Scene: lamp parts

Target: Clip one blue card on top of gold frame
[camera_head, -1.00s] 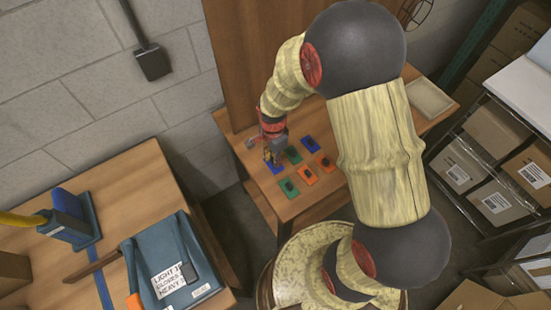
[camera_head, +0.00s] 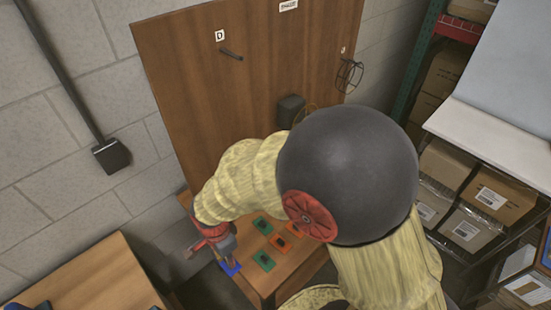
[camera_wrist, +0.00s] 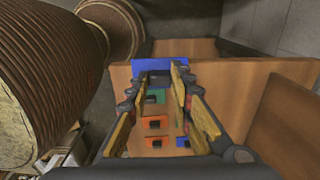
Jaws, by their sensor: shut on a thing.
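My gripper (camera_wrist: 163,80) is shut on a blue card (camera_wrist: 160,65), which lies across the fingertips in the wrist view. In the head view the blue card (camera_head: 231,268) shows below my gripper (camera_head: 228,258), at the near left edge of the wooden table. It appears raised off the tabletop. A thin gold-coloured loop (camera_head: 309,112), which may be the gold frame, shows beside a black box on the upright wooden panel. It is partly hidden by my arm.
Green cards (camera_head: 262,225) and orange cards (camera_head: 279,243) lie on the table (camera_head: 285,266). A black box (camera_head: 291,111) and a dark wire frame (camera_head: 349,75) are on the panel (camera_head: 215,90). Another table (camera_head: 90,280) stands at lower left. Shelves with boxes (camera_head: 455,175) stand right.

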